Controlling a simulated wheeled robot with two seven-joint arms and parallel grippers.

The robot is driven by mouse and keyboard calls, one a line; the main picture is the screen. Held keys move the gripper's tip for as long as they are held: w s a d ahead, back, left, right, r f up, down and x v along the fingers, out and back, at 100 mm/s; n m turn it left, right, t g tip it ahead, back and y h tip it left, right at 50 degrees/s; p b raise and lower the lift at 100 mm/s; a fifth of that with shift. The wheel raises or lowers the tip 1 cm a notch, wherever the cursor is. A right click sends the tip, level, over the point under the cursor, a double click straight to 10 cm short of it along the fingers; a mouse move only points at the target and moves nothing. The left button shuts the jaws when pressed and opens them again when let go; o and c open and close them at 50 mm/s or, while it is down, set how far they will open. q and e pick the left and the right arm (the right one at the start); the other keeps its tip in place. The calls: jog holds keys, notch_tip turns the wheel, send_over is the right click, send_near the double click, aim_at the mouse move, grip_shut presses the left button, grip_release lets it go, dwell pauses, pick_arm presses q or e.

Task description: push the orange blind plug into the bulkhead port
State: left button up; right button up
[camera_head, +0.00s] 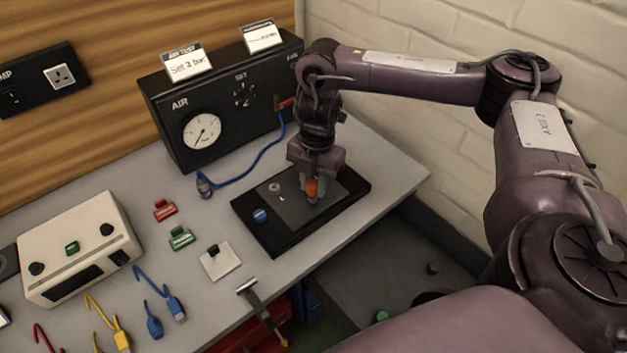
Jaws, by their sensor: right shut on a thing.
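My right gripper (312,184) points down over the right part of a dark plate on a black base (272,241). It is shut on the orange blind plug (312,188). The plug's lower end is close to a blue part on the plate; I cannot tell whether they touch, because the fingers hide much of it. A pale ring (274,187) and a blue round cap (260,215) sit on the plate to the left of the gripper. I cannot tell which fitting is the bulkhead port. My left gripper is not in view.
A black AIR box (225,105) with a gauge stands behind; a blue hose (255,162) runs from it to a fitting on the bench. Red (164,210) and green (181,238) clips, a white plate (216,262) and a cream box (78,250) lie left.

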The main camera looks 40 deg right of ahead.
jog(key=shift+f+b, duration=0.3)
jog(key=shift+f, duration=0.3)
jog(key=o, duration=1.1)
jog(key=shift+c, duration=0.2)
jog(key=shift+w+d+r+p, duration=0.15)
jog(key=shift+r+p, duration=0.55)
jog(key=shift+r, duration=1.25)
jog(key=shift+w+d+r+p, duration=0.2)
jog(key=shift+r+p, duration=0.45)
jog(key=shift+r, duration=1.3)
jog(key=shift+s, duration=0.15)
